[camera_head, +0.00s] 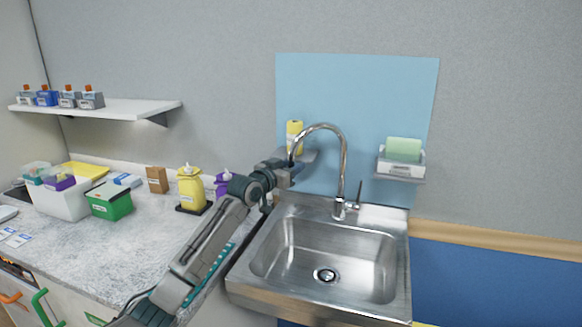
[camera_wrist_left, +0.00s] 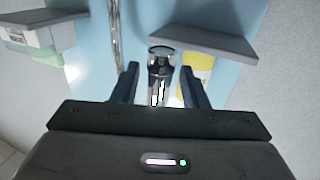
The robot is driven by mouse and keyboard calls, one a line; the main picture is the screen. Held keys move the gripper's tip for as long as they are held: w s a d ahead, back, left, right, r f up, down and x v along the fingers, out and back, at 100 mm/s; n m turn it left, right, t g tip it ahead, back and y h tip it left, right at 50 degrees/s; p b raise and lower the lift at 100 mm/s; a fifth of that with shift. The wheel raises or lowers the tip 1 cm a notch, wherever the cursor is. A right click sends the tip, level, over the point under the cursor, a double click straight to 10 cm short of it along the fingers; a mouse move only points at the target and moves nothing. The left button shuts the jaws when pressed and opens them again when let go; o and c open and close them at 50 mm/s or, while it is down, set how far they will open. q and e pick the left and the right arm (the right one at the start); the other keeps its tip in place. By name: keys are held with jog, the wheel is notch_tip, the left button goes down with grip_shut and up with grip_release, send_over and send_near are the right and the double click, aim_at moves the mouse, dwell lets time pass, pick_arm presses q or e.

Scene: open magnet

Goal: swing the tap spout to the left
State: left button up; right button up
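The chrome tap (camera_head: 343,175) rises from the back of the steel sink, and its curved spout arches over to the left. My left gripper (camera_head: 288,172) is at the downturned end of the spout. In the left wrist view the spout end (camera_wrist_left: 160,70) stands between the two fingers of my left gripper (camera_wrist_left: 159,84), with a narrow gap visible on each side. The fingers look open around it. The tap's lever (camera_head: 359,194) is at the right of its base. My right gripper is not in view.
The sink basin (camera_head: 280,256) is empty. A yellow bottle (camera_head: 294,137) on a small wall shelf stands behind the spout end. A holder with a green sponge (camera_head: 403,150) is on the wall at right. A yellow dispenser (camera_head: 191,188) and a green box (camera_head: 110,204) stand on the left counter.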

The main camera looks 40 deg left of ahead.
pick_arm(q)
jog(key=shift+s, duration=0.1)
jog(key=s+b, duration=0.3)
jog(key=s, duration=0.7)
jog(key=shift+s+a+b, duration=0.15)
jog(key=shift+s+b, duration=0.15)
jog(key=shift+s, duration=0.05)
dwell(0.3)
